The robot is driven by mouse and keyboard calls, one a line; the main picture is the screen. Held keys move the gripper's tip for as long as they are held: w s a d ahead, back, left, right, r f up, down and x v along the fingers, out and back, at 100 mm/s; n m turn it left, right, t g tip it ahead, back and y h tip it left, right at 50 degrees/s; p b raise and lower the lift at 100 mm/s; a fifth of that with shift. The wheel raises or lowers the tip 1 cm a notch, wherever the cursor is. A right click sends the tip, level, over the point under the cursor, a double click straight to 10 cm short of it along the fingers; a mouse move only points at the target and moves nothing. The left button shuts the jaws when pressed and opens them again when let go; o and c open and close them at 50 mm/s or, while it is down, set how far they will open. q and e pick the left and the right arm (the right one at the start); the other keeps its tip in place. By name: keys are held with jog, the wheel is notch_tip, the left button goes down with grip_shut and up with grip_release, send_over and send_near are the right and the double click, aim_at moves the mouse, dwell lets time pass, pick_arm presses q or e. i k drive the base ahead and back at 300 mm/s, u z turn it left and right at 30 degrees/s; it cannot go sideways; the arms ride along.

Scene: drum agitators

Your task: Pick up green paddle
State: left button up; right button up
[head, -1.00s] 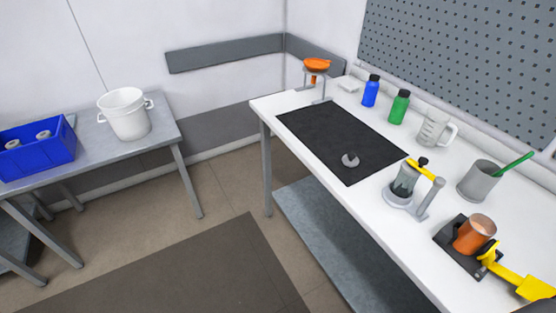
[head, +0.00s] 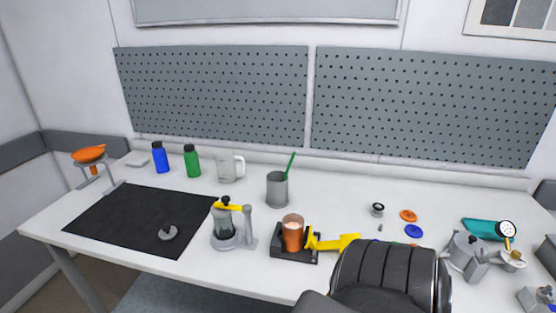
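The green paddle (head: 290,165) stands tilted in a grey cup (head: 277,190) towards the back of the white table, in the middle of the head view. Only its upper part shows as a thin green stick; its lower end is hidden inside the cup. A large dark ribbed part of my own body fills the lower right of the view. Neither of my grippers is visible in the head view.
Left of the cup stand a clear jug (head: 229,168), a green bottle (head: 192,161) and a blue bottle (head: 160,157). In front are a glass vessel on a stand (head: 224,229) and a copper cup (head: 292,232) beside a yellow handle (head: 335,242). A black mat (head: 130,220) lies left.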

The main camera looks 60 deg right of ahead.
aim_at(294, 154)
jog(key=z, duration=1.55)
jog(key=k, duration=0.4)
jog(key=z, duration=0.3)
jog(key=i, duration=0.5)
jog(key=z, duration=0.05)
